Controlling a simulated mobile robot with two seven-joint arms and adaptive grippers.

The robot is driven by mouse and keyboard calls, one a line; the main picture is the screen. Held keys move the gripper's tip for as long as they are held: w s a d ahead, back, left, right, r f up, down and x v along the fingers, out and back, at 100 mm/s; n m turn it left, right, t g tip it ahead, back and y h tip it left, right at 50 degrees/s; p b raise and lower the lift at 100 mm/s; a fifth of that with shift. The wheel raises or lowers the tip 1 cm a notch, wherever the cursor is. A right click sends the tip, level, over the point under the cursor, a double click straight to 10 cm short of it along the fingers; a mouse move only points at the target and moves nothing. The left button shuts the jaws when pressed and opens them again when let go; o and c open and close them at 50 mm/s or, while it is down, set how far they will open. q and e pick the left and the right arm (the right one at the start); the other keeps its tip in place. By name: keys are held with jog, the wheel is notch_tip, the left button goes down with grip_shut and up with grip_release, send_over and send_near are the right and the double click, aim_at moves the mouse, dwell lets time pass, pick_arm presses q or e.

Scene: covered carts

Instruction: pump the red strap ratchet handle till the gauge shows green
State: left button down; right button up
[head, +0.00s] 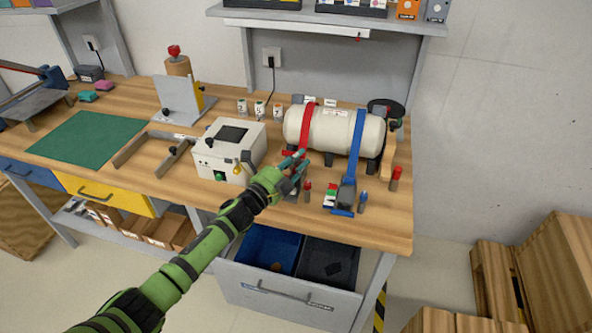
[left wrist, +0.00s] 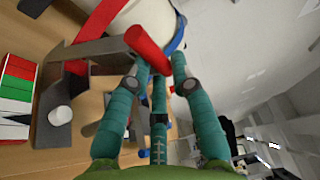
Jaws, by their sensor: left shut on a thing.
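A white tank (head: 335,130) lies on the wooden bench with a red strap (head: 307,122) and a blue strap (head: 357,130) around it. The red strap also shows in the left wrist view (left wrist: 98,20). My left gripper (head: 296,161) is at the front of the tank, below the red strap. In the left wrist view its teal fingers (left wrist: 160,70) are shut on the red ratchet handle (left wrist: 147,48). A gauge with red, white and green bands (head: 330,193) stands in front; its bands show in the left wrist view (left wrist: 16,97), but I cannot read it. My right gripper is not in view.
A blue ratchet (head: 346,194) sits just right of the gauge. A white box machine (head: 228,150) stands left of my gripper. Red-topped (head: 395,178) and blue-topped tools stand near the front edge. An open drawer (head: 290,290) with bins juts out below.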

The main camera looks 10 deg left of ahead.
pick_arm(q)
jog(key=shift+w+a+r+n+g+y+p, duration=0.3)
jog(key=shift+w+a+r+p, duration=0.05)
jog(key=shift+w+a+p, duration=0.2)
jog(key=shift+w+p, duration=0.1)
jog(key=shift+p, duration=0.2)
jog(key=shift+f, duration=0.1)
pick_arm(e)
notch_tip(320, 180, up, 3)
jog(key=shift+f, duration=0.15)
pick_arm(q)
jog(key=shift+f+g, duration=0.1)
jog(key=shift+g, duration=0.2)
jog(key=shift+f, duration=0.1)
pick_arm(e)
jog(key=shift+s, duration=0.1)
pick_arm(q)
jog(key=c, duration=1.1)
grip_release()
jog(key=shift+a, duration=0.1)
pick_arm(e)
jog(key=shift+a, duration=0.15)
pick_arm(q)
jog(key=shift+d, duration=0.2)
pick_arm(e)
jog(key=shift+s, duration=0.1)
